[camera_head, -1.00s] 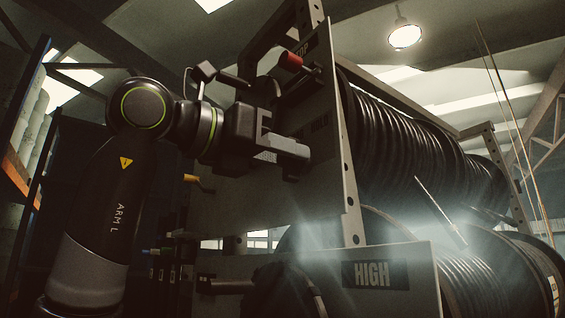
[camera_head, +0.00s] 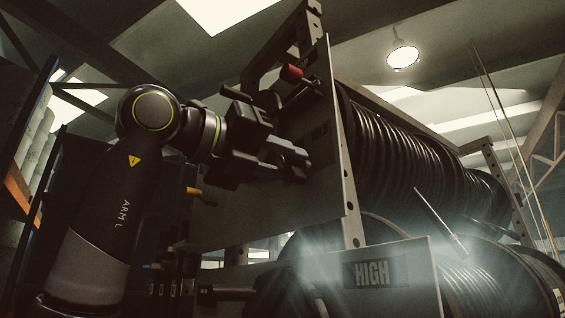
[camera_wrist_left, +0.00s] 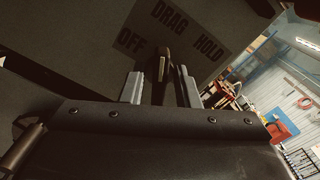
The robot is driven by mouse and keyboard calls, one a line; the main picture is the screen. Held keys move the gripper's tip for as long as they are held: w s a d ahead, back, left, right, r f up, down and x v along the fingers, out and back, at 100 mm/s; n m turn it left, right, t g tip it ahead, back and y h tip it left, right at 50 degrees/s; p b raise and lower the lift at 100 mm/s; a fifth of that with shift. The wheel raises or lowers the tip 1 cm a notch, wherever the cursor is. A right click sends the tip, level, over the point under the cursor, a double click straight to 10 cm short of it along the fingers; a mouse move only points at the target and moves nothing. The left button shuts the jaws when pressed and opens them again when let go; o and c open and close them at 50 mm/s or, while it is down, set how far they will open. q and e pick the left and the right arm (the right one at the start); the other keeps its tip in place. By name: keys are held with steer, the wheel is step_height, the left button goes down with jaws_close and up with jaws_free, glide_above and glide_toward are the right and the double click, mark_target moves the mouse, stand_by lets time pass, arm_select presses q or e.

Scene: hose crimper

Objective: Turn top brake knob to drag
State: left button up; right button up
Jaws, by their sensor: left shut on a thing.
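The top brake knob (camera_wrist_left: 164,66) is a dark bar-shaped knob with a brownish end in the left wrist view. Its dial plate reads OFF at left, DRAG at top and HOLD (camera_wrist_left: 208,48) at right. The knob's end points up, roughly towards DRAG (camera_wrist_left: 170,15). My left gripper (camera_wrist_left: 160,88) is shut on the knob, a grey finger on either side. In the head view my left gripper (camera_head: 296,160) is against the upper side plate (camera_head: 325,190), and it hides the knob. My right gripper is not in view.
A red handle (camera_head: 290,73) sticks out above my left gripper. A yellow handle (camera_head: 195,191) is below my wrist. Reels of black hose (camera_head: 400,145) lie behind the plate. A lower plate carries a HIGH label (camera_head: 374,273). A wall with tools (camera_wrist_left: 290,100) shows at right.

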arm_select(q)
steer(key=shift+r, duration=0.15)
steer(key=o, duration=0.6)
steer(key=shift+s+a+b, duration=0.2)
steer(key=shift+a+b, duration=0.15)
steer(key=b+v, duration=0.5)
steer(key=v, duration=1.1)
steer(key=shift+s+a, duration=0.2)
steer(key=shift+a, duration=0.1)
